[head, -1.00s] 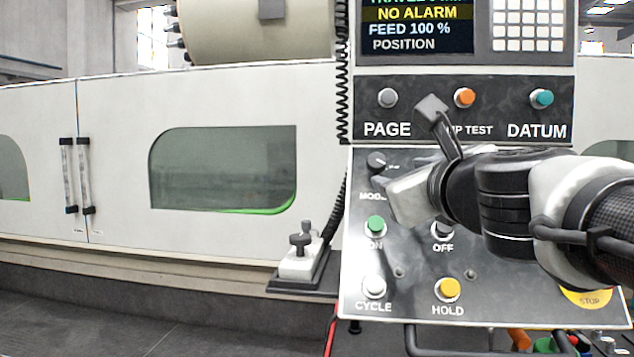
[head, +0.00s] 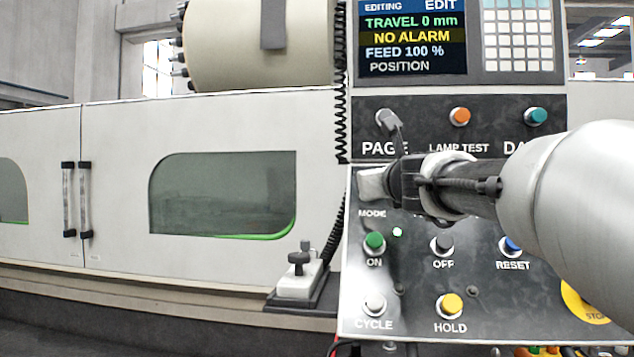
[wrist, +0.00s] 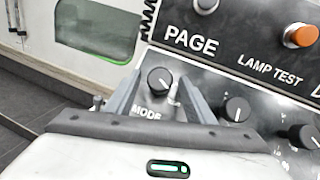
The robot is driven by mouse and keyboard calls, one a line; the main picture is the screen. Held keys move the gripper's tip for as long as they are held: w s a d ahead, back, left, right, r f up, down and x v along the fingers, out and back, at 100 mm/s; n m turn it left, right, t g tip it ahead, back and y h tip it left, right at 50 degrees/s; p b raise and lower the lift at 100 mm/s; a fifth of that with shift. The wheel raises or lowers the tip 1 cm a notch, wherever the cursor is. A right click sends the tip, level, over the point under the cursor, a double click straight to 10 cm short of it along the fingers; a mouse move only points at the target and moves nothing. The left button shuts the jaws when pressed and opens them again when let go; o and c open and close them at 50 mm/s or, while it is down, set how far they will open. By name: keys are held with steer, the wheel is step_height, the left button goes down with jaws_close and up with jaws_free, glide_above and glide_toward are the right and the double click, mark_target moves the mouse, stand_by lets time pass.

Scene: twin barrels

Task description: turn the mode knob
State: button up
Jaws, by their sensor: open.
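The mode knob (wrist: 158,80) is a round black knob with a pale pointer mark, on the dark control panel above the MODE label. In the wrist view it shows between the two fingers of my gripper (wrist: 160,76). The jaws are open, one finger to each side of it. I cannot tell whether either finger touches it. In the head view my gripper (head: 372,184) is in front of the knob's place and hides it; the MODE label shows just below.
Two more black knobs (wrist: 237,108) (wrist: 310,135) sit to the right. The PAGE button (head: 386,118) and orange lamp test button (head: 459,116) are above. The green ON button (head: 374,241) and black OFF button (head: 442,244) are below. A coiled cable (head: 341,110) hangs along the panel's left edge.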

steer(key=shift+w, duration=1.15)
steer(key=c, duration=1)
